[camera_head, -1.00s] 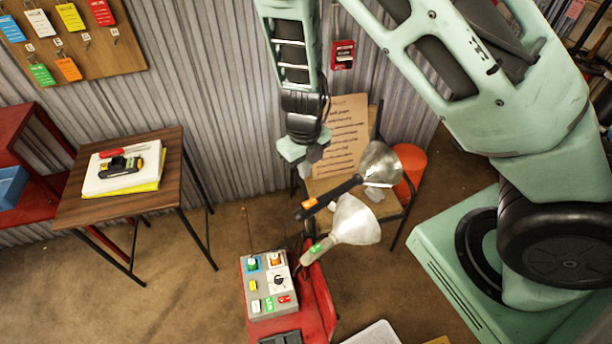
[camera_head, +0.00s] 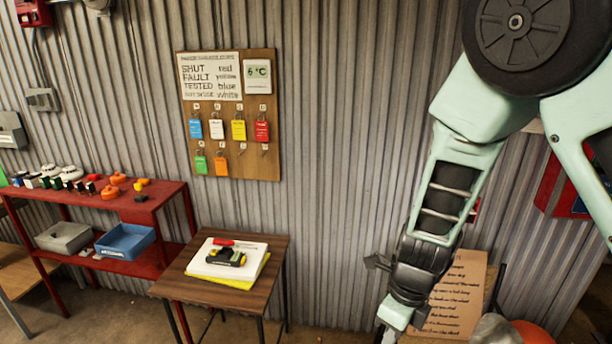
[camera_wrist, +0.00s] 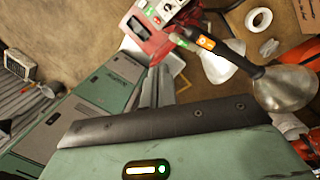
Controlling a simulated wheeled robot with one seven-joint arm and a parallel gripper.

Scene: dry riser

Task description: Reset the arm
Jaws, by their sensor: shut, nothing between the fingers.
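My arm comes down the right side of the head view, with its forearm slanting down and left in front of the corrugated wall. My gripper (camera_wrist: 158,88) shows in the wrist view as two grey fingers beyond the dark bar and green housing. The fingers are together with nothing between them. In the head view the wrist end reaches the bottom edge of the picture, so the fingertips are hard to make out there.
A wooden side table (camera_head: 176,283) with papers and a small yellow-black device stands left of my arm. A red shelf (camera_head: 160,196) is farther left. A tag board (camera_head: 262,172) hangs on the wall. A lamp with a metal shade (camera_wrist: 285,88) and a red machine (camera_wrist: 150,42) lie beyond my gripper.

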